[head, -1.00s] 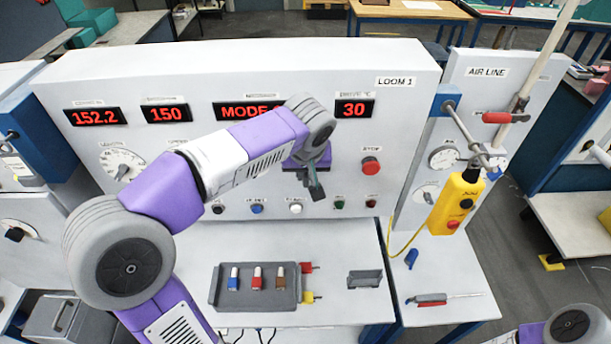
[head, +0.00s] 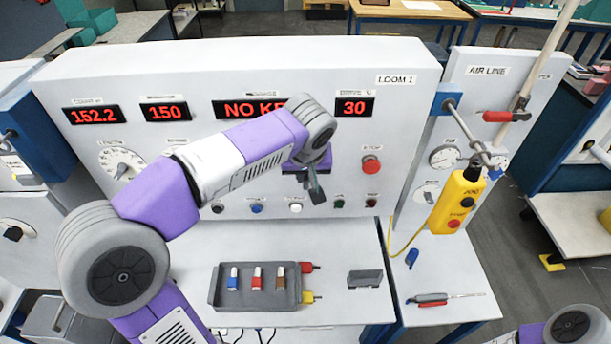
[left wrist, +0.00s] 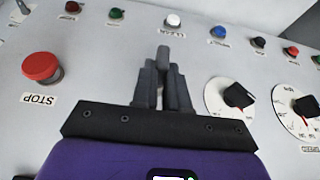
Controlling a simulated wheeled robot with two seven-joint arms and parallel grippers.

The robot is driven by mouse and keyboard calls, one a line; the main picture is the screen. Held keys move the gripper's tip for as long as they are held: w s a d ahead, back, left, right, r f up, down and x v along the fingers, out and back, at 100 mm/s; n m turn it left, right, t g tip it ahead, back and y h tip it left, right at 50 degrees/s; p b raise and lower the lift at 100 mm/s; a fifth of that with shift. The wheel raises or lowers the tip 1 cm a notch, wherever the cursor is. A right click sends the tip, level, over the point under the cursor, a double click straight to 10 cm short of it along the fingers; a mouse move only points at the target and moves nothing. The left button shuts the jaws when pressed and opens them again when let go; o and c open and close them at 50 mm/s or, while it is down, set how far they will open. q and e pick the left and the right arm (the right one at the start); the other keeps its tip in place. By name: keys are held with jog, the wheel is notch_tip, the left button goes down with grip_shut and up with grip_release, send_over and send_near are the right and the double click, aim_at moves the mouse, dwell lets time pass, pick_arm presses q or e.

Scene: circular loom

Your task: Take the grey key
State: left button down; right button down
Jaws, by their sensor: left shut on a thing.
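My left gripper (head: 315,188) is in front of the lower middle of the loom panel. It also shows in the left wrist view (left wrist: 163,88), where its two dark fingers are shut on the grey key. The key's grey end (left wrist: 163,54) sticks out between the fingertips, and the rest is hidden by the fingers. In the head view the key cannot be told apart from the fingers. My right gripper is out of view; only part of my right arm shows at the bottom right.
The loom panel (head: 75,85) has dials, lit displays, small buttons and a red stop button (head: 371,166). A dark tray (head: 216,290) with blue, red and brown pieces lies on the shelf below. A grey holder (head: 365,279) stands beside it. A yellow pendant (head: 456,203) hangs at right.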

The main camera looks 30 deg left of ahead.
aim_at(306, 187)
pick_arm(q)
jog(key=shift+s+d, duration=0.1)
jog(key=shift+s+d+b, duration=0.3)
jog(key=shift+s+b, duration=0.05)
jog(key=shift+s, duration=0.15)
jog(key=shift+s+d+r+b, duration=0.1)
jog(key=shift+s+d+b, duration=0.1)
jog(key=shift+s+d, duration=0.3)
jog(key=shift+s+d+b, duration=0.2)
jog(key=shift+s+d, duration=0.05)
jog(key=shift+s, duration=0.45)
